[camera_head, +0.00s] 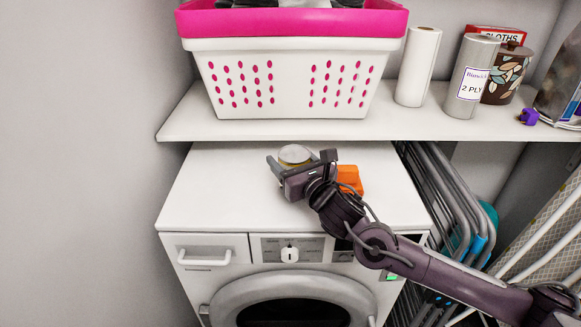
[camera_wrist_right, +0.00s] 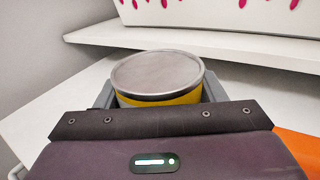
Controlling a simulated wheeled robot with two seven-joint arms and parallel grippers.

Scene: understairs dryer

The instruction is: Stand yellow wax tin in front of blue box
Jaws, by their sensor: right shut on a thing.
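The yellow wax tin (camera_head: 295,154) is over the white dryer top, between the fingers of my right gripper (camera_head: 299,158). In the right wrist view the tin (camera_wrist_right: 158,78) is upright, with a grey metal lid and a yellow side. The right gripper is shut on it, one finger at each side. I cannot tell whether the tin touches the dryer top. I see no box that is clearly blue in either view. My left gripper is not in view.
An orange object (camera_head: 350,179) lies on the dryer (camera_head: 225,190), just right of the gripper. A shelf (camera_head: 300,130) behind holds a pink-and-white basket (camera_head: 290,75), paper rolls (camera_head: 417,67) and a patterned canister (camera_head: 506,75). The dryer top's left side is clear.

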